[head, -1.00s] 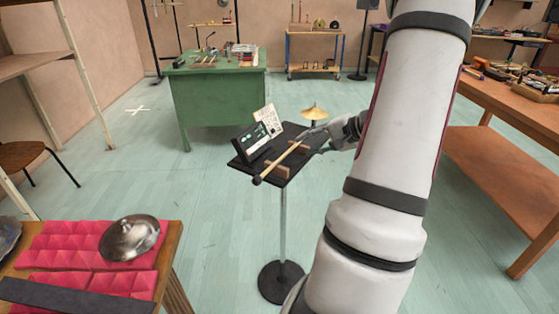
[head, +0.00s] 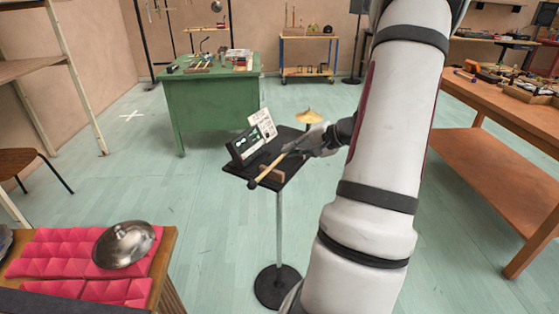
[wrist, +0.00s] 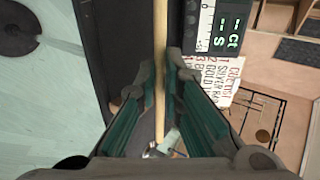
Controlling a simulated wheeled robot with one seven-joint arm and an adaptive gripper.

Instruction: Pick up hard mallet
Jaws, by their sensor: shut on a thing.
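The mallet has a pale wooden handle (head: 270,169) and a dark round head (head: 252,184). It lies slanted over the small black stand top (head: 290,133), its head past the front edge. My gripper (head: 296,149) is shut on the handle toward its far end. In the wrist view the handle (wrist: 160,45) runs between my two green-and-grey fingers (wrist: 160,80); the head is out of that view. A wooden rest block (head: 271,171) is beside the handle. I cannot tell whether the mallet touches it.
A dark display box (head: 241,149) and a white printed card (head: 262,123) stand close left of the mallet. A small brass cymbal (head: 307,116) is behind. A green desk (head: 210,105) is farther back. A wooden workbench (head: 505,105) is at right; a metal lid-like dome (head: 124,244) is front left.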

